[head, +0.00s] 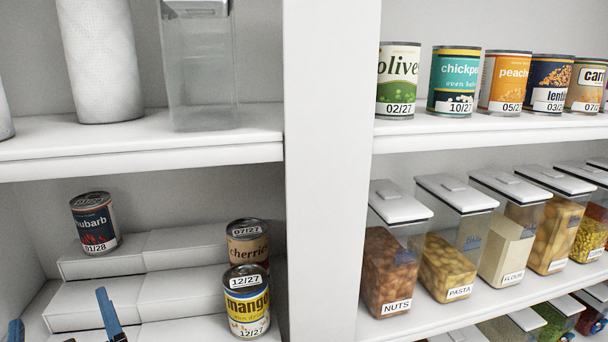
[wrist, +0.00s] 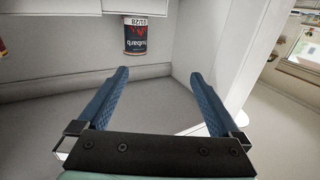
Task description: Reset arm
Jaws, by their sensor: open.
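My gripper (head: 60,318) shows at the bottom left of the head view, with only its blue finger ends in frame. In the wrist view my gripper (wrist: 158,76) has its two blue fingers wide apart and nothing between them. A dark rhubarb can (head: 94,223) stands on the upper step of a white stepped riser (head: 105,262). The same rhubarb can (wrist: 135,36) shows at the top of the wrist view, beyond the fingertips and apart from them.
A cherries can (head: 248,243) and a mango can (head: 247,302) stand at the riser's right, near a white upright divider (head: 326,170). An upper shelf (head: 140,152) overhangs the riser. Right of the divider, shelves hold several cans and clear food containers. The riser's middle is bare.

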